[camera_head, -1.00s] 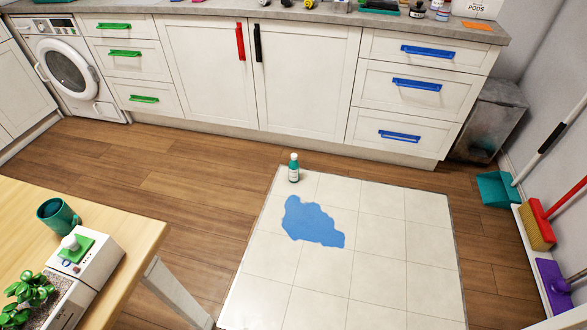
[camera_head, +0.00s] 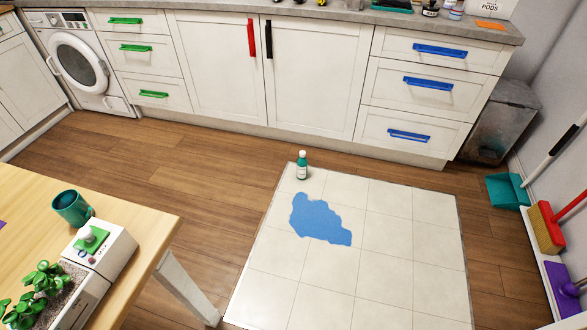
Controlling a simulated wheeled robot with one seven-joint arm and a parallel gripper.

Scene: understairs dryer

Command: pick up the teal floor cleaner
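My gripper is not in view.
A wooden table (camera_head: 140,222) with a teal mug (camera_head: 73,207), a white box and a plant fills the lower left. White cabinets (camera_head: 315,80) line the back. A metal bin (camera_head: 502,120), teal dustpan (camera_head: 508,190) and red brush (camera_head: 546,228) stand right. The tiles are otherwise clear.

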